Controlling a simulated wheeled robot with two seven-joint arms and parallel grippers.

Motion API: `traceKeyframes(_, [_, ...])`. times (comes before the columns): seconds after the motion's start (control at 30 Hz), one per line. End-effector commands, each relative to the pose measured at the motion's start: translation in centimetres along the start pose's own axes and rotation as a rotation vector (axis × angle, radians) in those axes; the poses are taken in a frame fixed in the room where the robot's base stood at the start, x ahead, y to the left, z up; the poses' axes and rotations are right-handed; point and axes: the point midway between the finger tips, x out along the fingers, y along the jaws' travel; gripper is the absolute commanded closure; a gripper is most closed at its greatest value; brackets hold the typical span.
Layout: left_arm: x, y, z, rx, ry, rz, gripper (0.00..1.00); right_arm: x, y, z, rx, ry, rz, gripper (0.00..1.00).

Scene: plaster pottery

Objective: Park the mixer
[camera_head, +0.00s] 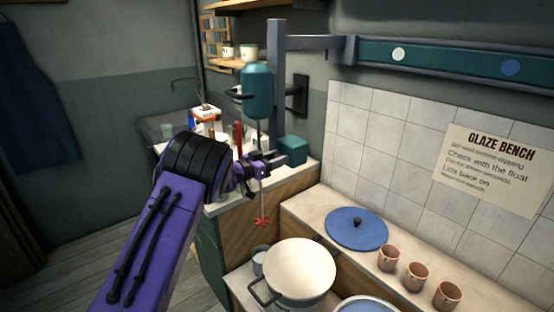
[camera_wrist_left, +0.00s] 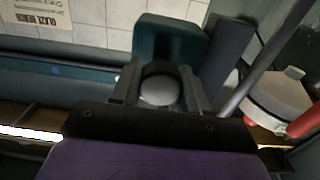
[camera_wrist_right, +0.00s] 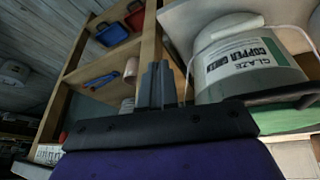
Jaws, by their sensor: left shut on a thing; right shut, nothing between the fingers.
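The mixer has a teal motor body (camera_head: 257,92) high at the back, a thin rod below it and a red propeller (camera_head: 262,222) at the bottom, hanging clear of the pot. A grey arm (camera_head: 310,42) with an upright post joins the wall rail (camera_head: 450,63). My left gripper (camera_head: 272,162) is beside the rod, below the motor. In the left wrist view its fingers (camera_wrist_left: 160,92) are shut around a grey rounded knob (camera_wrist_left: 160,90), seemingly a mixer handle. My right gripper (camera_wrist_right: 158,85) is shut and empty, seen only in the right wrist view.
A black wall bracket (camera_head: 300,95) is behind the mixer. A teal block (camera_head: 292,150) is near the left gripper. A glaze bucket (camera_wrist_right: 250,65) is close to the right gripper.

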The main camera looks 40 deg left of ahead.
Motion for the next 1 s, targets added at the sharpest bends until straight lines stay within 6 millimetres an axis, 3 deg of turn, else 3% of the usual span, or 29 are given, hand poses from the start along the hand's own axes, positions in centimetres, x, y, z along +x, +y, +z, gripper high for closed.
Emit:
traceKeyframes(0.03, [0.0, -0.4, -0.9, 0.006, 0.018, -0.007, 1.0, -0.1, 0.0, 0.0, 0.0, 0.0, 0.0, 1.0])
traceKeyframes(0.07, [0.0, -0.4, -0.9, 0.006, 0.018, -0.008, 0.46, -0.1, 0.0, 0.0, 0.0, 0.0, 0.0, 1.0])
traceKeyframes(0.1, [0.0, -0.4, -0.9, 0.006, 0.019, -0.008, 0.33, -0.1, 0.0, 0.0, 0.0, 0.0, 0.0, 1.0])
traceKeyframes(0.47, [-0.6, -0.2, -0.4, 0.004, 0.011, -0.004, 0.33, 0.3, 0.0, 0.1, 0.0, 0.0, 0.0, 1.0])
traceKeyframes(0.8, [-8.2, -0.4, -0.1, 0.001, 0.015, -0.009, 0.33, 3.1, -0.3, 1.3, 0.0, 0.0, 0.0, 1.0])
traceKeyframes(1.0, [-10.5, -0.5, -0.3, 0.002, 0.015, -0.007, 0.33, 3.5, -0.3, 1.4, 0.0, 0.0, 0.0, 1.0])
